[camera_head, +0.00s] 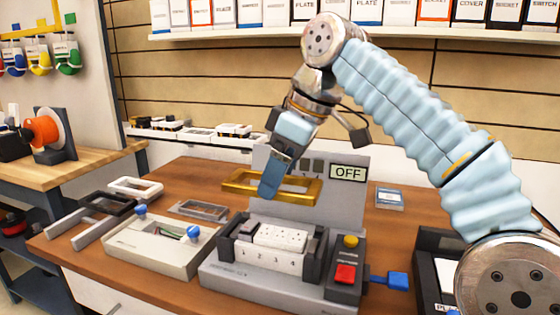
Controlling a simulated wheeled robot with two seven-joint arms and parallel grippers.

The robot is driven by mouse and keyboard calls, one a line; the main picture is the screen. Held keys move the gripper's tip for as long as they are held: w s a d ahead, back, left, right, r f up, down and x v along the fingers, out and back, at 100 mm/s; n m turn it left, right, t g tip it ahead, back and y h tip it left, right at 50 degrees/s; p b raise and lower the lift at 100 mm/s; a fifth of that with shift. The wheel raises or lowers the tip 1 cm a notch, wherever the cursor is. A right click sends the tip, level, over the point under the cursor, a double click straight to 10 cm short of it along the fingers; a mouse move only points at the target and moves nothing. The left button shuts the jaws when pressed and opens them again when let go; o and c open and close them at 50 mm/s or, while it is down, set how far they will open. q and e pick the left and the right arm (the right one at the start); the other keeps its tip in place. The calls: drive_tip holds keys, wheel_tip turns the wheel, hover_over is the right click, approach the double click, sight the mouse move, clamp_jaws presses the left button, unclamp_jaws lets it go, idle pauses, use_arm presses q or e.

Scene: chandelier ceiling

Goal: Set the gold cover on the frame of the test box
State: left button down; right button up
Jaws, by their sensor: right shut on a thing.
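The gold cover (306,189) is a rectangular open frame, held roughly level in the air by my right gripper (270,190). The gripper is shut on its left part. The test box (265,278) stands on the table below, with a grey back panel and a display that reads OFF. Its frame (310,258) has dark side walls around a white switch block (272,245) marked 1 to 4. The cover is above and behind the block in the picture, apart from it. My left gripper is not in view.
A red button (345,274), a yellow knob and a blue lever (396,281) sit at the box's right. A pale fixture with blue knobs (160,244) stands to its left. White, black and grey frames lie at the table's left.

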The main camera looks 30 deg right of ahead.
hover_over(274, 233)
drive_tip(key=f, duration=0.5)
drive_tip(key=shift+s+d, duration=0.35)
drive_tip(key=shift+s, duration=0.05)
drive_tip(key=shift+f+b, duration=0.7)
drive_tip(key=shift+b, duration=0.05)
drive_tip(key=shift+p, duration=0.3)
drive_tip(key=shift+f, duration=0.15)
drive_tip(key=shift+f+b, duration=0.6)
drive_tip(key=shift+b, duration=0.05)
drive_tip(key=shift+f, duration=0.2)
idle(0.4)
drive_tip(key=shift+f+b, duration=0.3)
drive_tip(key=shift+b, duration=0.1)
drive_tip(key=shift+s+f, duration=0.1)
drive_tip(key=shift+f, duration=0.05)
